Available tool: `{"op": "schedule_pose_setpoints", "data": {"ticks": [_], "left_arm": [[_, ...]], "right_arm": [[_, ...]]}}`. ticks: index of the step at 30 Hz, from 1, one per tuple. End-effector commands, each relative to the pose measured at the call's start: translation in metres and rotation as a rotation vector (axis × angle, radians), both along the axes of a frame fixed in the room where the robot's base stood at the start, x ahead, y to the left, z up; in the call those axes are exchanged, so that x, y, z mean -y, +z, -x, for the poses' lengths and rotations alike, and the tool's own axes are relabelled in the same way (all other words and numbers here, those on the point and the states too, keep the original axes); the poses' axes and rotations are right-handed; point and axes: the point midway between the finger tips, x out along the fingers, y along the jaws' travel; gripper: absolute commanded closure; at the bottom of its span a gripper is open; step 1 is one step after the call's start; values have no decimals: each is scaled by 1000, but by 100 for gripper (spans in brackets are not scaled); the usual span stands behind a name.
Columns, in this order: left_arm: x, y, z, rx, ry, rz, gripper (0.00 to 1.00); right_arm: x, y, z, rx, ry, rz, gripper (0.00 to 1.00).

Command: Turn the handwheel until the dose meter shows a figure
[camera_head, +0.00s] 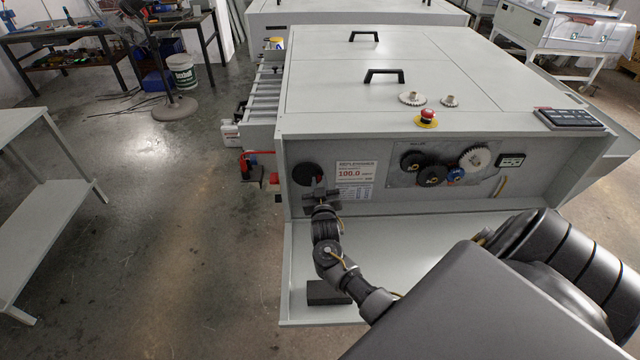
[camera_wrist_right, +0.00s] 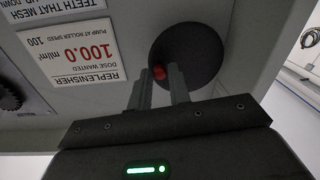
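The handwheel (camera_head: 307,174) is a black disc on the left of the machine's front panel. In the right wrist view, the handwheel (camera_wrist_right: 196,48) has a small red knob (camera_wrist_right: 158,72) near its rim. My right gripper (camera_head: 321,192) is in front of the wheel's lower right. In the wrist view, my right gripper (camera_wrist_right: 159,76) has its two fingertips close on either side of the red knob, seemingly shut on it. A small dark meter with a pale window (camera_head: 511,160) is at the panel's right; its reading is too small to make out. My left gripper is not in view.
A label (camera_head: 355,174) reading 100.0 as the dose wanted is right of the wheel. Several gears (camera_head: 432,174) sit further right. A red stop button (camera_head: 427,116) is on top. A tray ledge (camera_head: 420,235) juts out below, with a black block (camera_head: 325,292) on it.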

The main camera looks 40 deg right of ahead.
Motion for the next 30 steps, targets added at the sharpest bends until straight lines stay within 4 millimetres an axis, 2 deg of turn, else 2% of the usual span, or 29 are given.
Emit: {"op": "schedule_pose_setpoints", "data": {"ticks": [1,4,17,30], "left_arm": [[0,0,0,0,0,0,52],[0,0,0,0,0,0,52],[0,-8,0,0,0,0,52],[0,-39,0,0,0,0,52]], "right_arm": [[0,0,0,0,0,0,88],[0,0,0,0,0,0,100],[-1,-5,0,42,-1,-55,100],[-3,-20,-2,260,-1,-341,100]]}}
